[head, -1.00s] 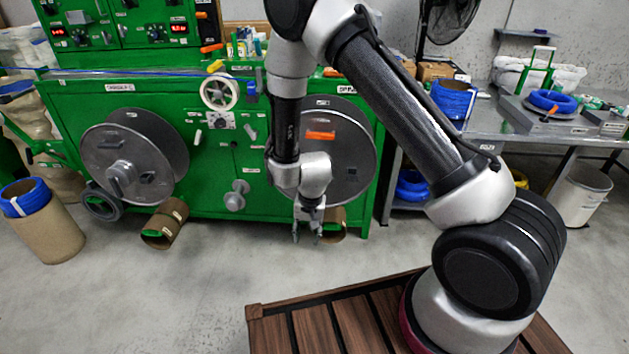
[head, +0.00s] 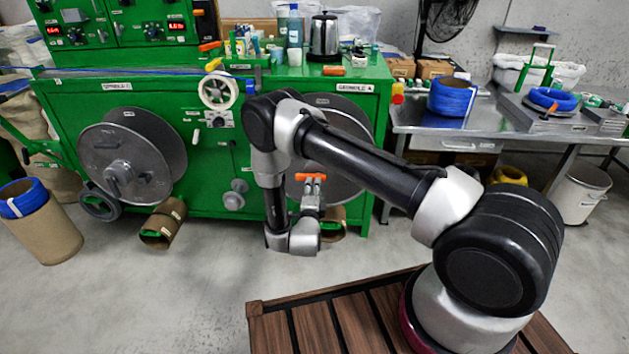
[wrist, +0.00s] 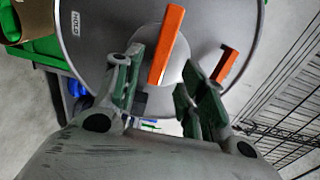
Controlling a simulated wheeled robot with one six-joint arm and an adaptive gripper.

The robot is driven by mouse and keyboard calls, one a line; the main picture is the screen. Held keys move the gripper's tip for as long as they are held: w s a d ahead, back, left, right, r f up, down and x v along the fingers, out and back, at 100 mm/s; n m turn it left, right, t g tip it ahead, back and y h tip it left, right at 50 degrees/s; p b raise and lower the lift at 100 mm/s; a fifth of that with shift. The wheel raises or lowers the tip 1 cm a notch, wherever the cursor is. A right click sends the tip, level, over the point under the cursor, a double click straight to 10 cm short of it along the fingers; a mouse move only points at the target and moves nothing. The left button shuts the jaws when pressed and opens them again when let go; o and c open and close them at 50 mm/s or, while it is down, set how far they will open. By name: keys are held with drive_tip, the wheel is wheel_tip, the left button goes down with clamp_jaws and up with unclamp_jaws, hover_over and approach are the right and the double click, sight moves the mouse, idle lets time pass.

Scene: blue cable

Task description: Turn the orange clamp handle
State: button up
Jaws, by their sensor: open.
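The orange clamp handle (head: 311,177) is a bar in front of the right-hand grey reel (head: 347,118) on the green machine. In the wrist view the long orange bar (wrist: 167,45) stands out over the reel's hub, steeply tilted. A second, shorter orange piece (wrist: 226,65) sits on the reel face to its right. My gripper (wrist: 163,72) is open and empty, its fingers on both sides of the bar's lower end; I cannot tell whether they touch it. In the head view my gripper (head: 312,194) points up just below the handle, and my arm hides part of the reel.
The green machine (head: 215,165) carries another reel (head: 130,160) at left. Cardboard tubes (head: 163,224) lie on the floor by its base. A metal bench (head: 430,118) with blue cable coils (head: 452,97) stands at right. The floor in front is clear.

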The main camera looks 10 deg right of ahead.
drive_tip(key=x, duration=0.6)
drive_tip(key=shift+a, duration=0.1)
clamp_jaws()
